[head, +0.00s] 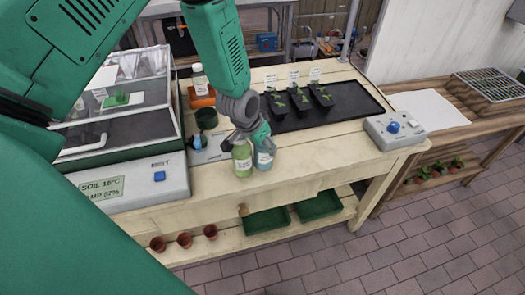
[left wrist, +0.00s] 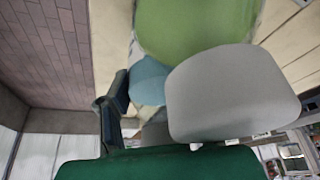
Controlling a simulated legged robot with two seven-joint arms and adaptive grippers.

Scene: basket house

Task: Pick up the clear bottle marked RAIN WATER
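A clear bottle (head: 199,79) with a white cap and a pale label stands at the back left of the bench, by an orange block. Its label is too small to read. A green bottle (head: 242,160) and a light blue bottle (head: 264,161) stand side by side near the front edge. My left gripper (head: 252,138) is down at their tops, away from the clear bottle. In the left wrist view the green bottle (left wrist: 195,25) and the blue one (left wrist: 148,82) are close ahead. The fingers are apart around part of the blue; whether they grip is hidden. My right gripper is out of view.
A glass-lidded propagator (head: 120,130) stands at the left. A black seedling tray (head: 345,100) and a grey control box (head: 394,130) are to the right. The front middle bench is bare.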

